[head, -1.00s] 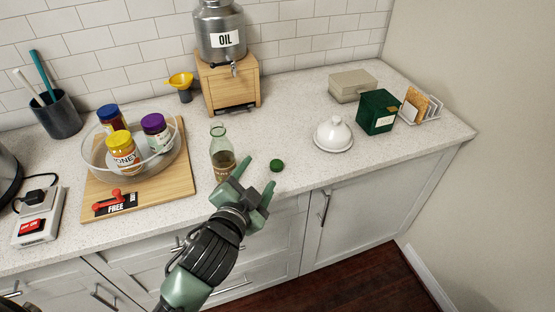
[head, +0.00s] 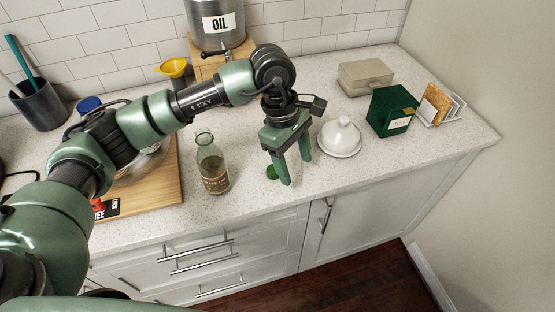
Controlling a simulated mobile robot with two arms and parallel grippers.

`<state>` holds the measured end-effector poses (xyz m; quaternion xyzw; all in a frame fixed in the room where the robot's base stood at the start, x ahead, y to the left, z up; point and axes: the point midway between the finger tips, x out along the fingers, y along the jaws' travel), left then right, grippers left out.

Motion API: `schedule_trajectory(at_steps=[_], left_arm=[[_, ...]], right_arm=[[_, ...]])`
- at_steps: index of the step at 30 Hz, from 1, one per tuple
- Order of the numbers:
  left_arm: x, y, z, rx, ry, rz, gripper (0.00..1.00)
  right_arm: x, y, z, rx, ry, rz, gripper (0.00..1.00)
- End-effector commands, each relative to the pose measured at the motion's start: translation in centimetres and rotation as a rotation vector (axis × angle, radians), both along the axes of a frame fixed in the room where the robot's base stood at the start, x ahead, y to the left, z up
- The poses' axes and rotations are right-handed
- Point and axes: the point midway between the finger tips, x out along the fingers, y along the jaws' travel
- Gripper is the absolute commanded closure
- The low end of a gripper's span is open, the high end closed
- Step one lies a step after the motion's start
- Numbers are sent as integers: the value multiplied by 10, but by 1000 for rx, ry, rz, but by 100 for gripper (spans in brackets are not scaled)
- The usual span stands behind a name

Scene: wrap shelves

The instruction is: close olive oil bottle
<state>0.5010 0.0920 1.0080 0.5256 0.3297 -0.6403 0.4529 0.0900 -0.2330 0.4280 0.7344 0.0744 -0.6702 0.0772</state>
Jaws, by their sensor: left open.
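The green cap (head: 272,172) lies on the counter to the right of the bottle, partly hidden by a finger. My left gripper (head: 298,172) is open and points down, its fingers just right of the cap and partly in front of it. Nothing shows between the fingers. I cannot tell whether a finger touches the cap. My right gripper is not in view.
A white domed dish (head: 340,138), a dark green box (head: 389,110), a beige box (head: 365,78) and a rack (head: 455,108) stand to the right. A metal oil dispenser (head: 217,25) is behind. The counter in front of the dish is clear.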

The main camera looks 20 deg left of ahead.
Motion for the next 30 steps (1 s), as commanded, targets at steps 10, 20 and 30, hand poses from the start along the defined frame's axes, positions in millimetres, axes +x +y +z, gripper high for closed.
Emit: schedule_trajectory(at_steps=[10,20,30], left_arm=[[20,64,12,242,-35,0,38],[19,62,1,237,-32,1,38],[20,62,-14,235,-35,1,38]], right_arm=[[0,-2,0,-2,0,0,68],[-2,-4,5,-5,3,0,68],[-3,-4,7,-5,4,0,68]])
